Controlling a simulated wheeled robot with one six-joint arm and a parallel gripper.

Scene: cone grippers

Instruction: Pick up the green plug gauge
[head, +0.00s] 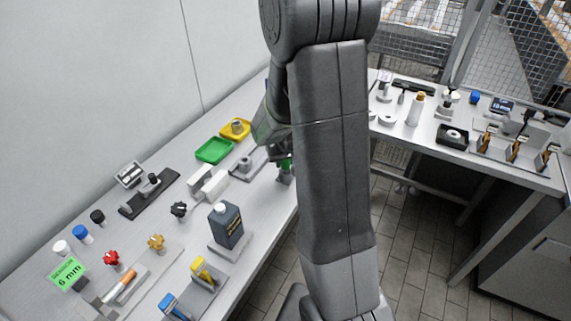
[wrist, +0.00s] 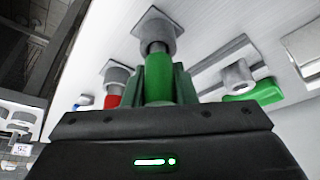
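The green plug gauge (wrist: 158,90) stands in a grey square-based holder (wrist: 153,22) in the wrist view. My gripper is mostly hidden behind my arm there. A red gauge (wrist: 113,101) stands in another holder to the left in the wrist view.
A green tray (head: 214,150) and a yellow tray (head: 235,129) lie on the bench at the back. A dark bottle (head: 226,225), blue and yellow items, and several knobs stand nearer. A second bench (head: 471,166) stands to the right.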

